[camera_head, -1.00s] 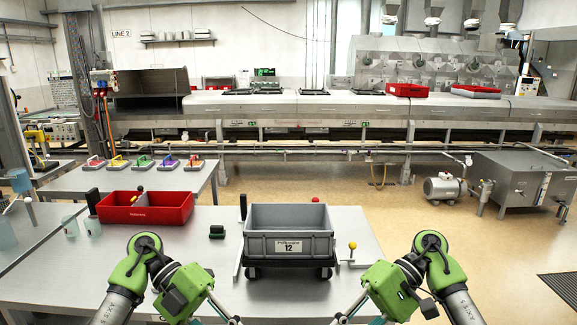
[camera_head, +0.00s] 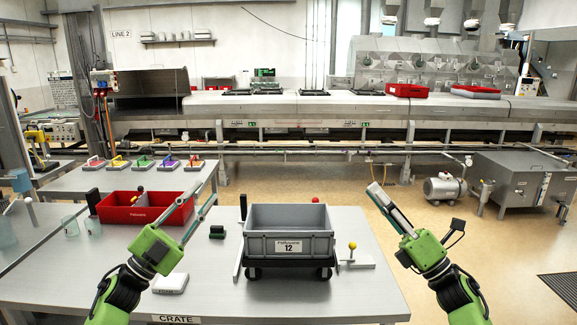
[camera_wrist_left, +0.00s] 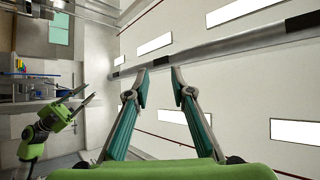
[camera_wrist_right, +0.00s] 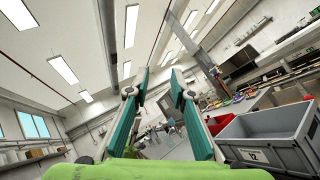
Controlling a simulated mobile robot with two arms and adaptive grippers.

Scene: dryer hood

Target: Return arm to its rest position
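My left gripper (camera_head: 200,207) is raised over the left part of the table, in front of the red bin in the head view. In the left wrist view its two fingers (camera_wrist_left: 159,80) stand apart with nothing between them. My right gripper (camera_head: 382,196) is raised to the right of the grey crate, past the table's right edge. In the right wrist view its fingers (camera_wrist_right: 158,82) stand apart and empty. My right gripper (camera_wrist_left: 85,98) also shows in the left wrist view. Both grippers point up and away from the table.
A grey crate (camera_head: 290,246) labelled 12 sits on a black base on the table (camera_head: 220,285). The red bin (camera_head: 128,213) is at the back left. A white box (camera_head: 170,284) lies near my left arm. A ball-topped lever (camera_head: 352,247) stands right of the crate.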

